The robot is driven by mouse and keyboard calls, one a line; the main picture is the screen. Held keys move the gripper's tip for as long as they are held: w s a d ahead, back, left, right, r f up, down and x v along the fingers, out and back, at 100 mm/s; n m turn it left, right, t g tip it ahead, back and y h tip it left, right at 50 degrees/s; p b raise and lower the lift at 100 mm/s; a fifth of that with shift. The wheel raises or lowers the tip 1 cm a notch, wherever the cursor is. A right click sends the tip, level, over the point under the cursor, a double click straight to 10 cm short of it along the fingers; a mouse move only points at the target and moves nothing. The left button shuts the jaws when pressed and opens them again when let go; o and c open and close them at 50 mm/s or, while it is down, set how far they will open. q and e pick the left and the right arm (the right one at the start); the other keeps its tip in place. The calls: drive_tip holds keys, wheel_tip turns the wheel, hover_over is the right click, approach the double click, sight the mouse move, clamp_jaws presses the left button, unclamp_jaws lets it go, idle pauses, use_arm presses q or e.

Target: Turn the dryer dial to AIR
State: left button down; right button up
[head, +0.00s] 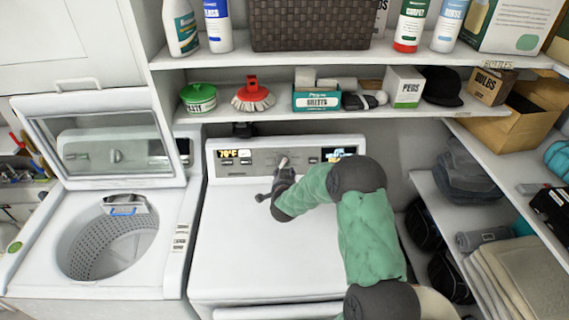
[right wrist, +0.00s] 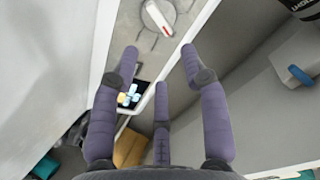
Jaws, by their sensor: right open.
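The dryer (head: 262,230) is the closed white machine in the middle of the head view, with a grey control panel (head: 235,168) along its back. The dial (head: 283,162) is a small light knob on that panel, partly behind my gripper. In the right wrist view the dial (right wrist: 160,15) is round and pale with a white and red pointer, at the top edge; its markings are too small to read. My right gripper (right wrist: 158,70) is open and empty, its fingers apart from the dial. In the head view my right gripper (head: 277,185) is just in front of the panel. My left gripper is out of view.
A washer (head: 25,255) with its lid raised stands left of the dryer. Side shelves with towels (head: 525,270) and a cardboard box (head: 515,125) are at right. The dryer top is clear.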

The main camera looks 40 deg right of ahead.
sight(284, 163)
drive_tip(key=x, duration=1)
clamp_jaws()
